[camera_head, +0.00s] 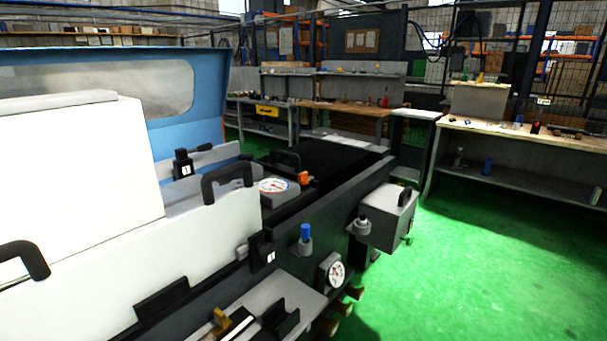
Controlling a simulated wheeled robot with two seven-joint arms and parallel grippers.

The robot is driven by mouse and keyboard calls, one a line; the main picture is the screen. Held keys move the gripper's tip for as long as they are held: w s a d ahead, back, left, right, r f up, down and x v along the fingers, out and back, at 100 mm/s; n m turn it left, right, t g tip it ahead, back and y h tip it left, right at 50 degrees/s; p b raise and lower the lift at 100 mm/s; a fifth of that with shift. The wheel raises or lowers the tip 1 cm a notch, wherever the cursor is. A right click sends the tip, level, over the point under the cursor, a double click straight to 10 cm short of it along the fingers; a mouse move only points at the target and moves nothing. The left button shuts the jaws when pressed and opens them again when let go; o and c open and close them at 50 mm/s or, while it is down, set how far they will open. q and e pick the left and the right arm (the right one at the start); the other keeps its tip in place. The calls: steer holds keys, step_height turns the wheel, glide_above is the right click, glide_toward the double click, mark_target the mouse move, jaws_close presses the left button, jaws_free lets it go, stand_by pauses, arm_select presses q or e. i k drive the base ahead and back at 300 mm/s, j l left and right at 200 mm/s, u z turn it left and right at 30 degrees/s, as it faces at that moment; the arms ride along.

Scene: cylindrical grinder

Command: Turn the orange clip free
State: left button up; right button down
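A small bright orange piece (304,178), which looks like the orange clip, sits on the grinder (305,222) just right of a round white dial (273,186). It is small, and I cannot tell how it is fastened or which way it is turned. A second, duller orange-brown piece (221,319) stands on the machine's front ledge at the bottom. Neither of my grippers shows in this view, and nothing of mine touches the orange pieces.
White covers (80,165) with black handles (227,181) fill the left. A blue-capped knob (305,234), a gauge (333,271) and a grey box (388,212) stick out along the front. The green floor (470,275) at right is clear. Workbenches (530,150) stand behind.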

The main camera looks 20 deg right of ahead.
mark_target(304, 180)
steer(key=i+l, duration=0.2)
steer(key=i+l+u, duration=0.15)
steer(key=l, duration=0.3)
steer(key=i+l, duration=0.2)
steer(key=i+l+u, duration=0.1)
steer(key=l, duration=0.35)
steer(key=i+l, duration=0.2)
steer(key=l, duration=0.15)
steer(key=i+l+u, duration=0.15)
steer(key=l, duration=0.2)
steer(key=i+l, duration=0.15)
steer(key=l, duration=0.2)
steer(key=i+l+u, duration=0.1)
steer(key=l, duration=0.3)
